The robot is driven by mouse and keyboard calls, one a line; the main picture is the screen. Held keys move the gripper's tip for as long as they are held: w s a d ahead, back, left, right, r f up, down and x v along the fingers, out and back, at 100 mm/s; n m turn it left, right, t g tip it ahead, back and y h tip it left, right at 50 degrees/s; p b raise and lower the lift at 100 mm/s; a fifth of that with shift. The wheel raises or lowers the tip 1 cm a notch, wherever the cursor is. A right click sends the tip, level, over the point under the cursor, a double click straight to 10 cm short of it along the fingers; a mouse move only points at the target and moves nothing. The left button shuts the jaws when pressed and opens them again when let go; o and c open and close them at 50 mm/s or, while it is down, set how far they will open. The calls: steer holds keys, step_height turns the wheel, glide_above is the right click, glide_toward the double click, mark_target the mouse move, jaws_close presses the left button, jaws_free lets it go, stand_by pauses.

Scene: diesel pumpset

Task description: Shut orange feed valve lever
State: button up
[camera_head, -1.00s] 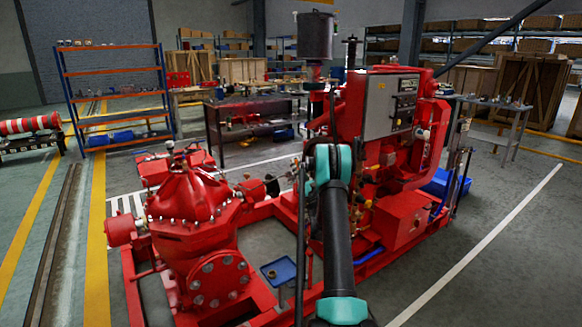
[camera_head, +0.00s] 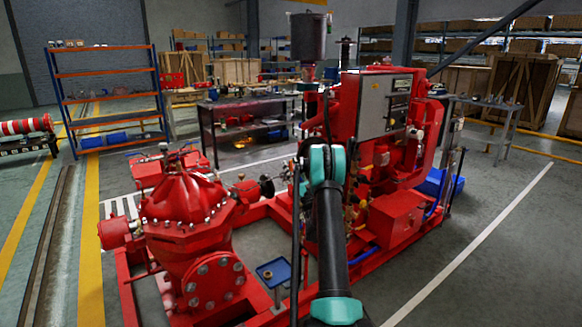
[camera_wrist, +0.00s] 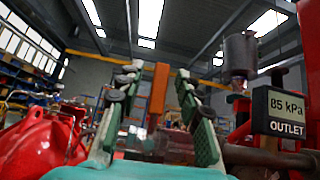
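In the wrist view, an upright orange bar (camera_wrist: 158,92), which looks like the feed valve lever, stands between the two fingers of my gripper (camera_wrist: 157,78). The gripper is open, with clear space on both sides of the bar, and the fingers do not appear to touch it. How far the bar is beyond the fingertips is hard to tell. In the head view, my dark arm with teal joints reaches towards the red pumpset (camera_head: 190,215). There the arm hides the gripper, and I cannot make out the lever.
In the wrist view, a gauge sign reading 85 kPa OUTLET (camera_wrist: 283,113) and a red-brown pipe (camera_wrist: 265,158) are close on the right. A red dome (camera_wrist: 35,145) is at the left. In the head view, a small blue tray (camera_head: 274,271) stands low beside my arm.

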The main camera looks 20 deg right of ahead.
steer(key=v, duration=1.1)
steer(key=shift+s+f, duration=0.25)
steer(key=shift+d, duration=0.15)
